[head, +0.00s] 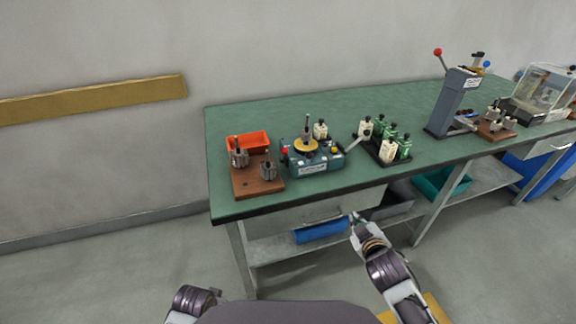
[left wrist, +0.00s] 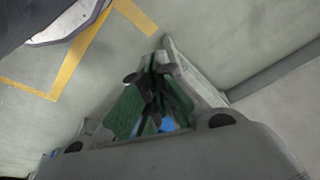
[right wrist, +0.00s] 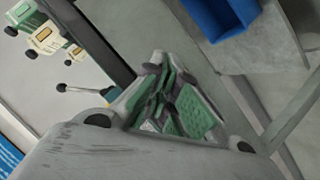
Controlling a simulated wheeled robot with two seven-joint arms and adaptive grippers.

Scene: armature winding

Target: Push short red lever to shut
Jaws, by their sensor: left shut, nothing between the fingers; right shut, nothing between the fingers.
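A blue-grey winding machine (head: 312,165) stands on the green bench, with a yellow disc (head: 306,146) on top. A small red knob (head: 285,150) shows at its left end; its lever is too small to make out, so I cannot tell its position. A grey lever with a dark knob reaches out to the machine's right. My right gripper (head: 355,218) is shut and empty, in front of the bench edge and below its top, apart from the machine. My left gripper (left wrist: 157,62) is shut and empty over the floor in the left wrist view.
The green bench top (head: 235,122) has a wooden board (head: 257,190) with metal parts, an orange bin (head: 248,140), a dark tray of bottles, and a grey press (head: 453,100) with a red-balled lever. Blue bins sit on the lower shelf.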

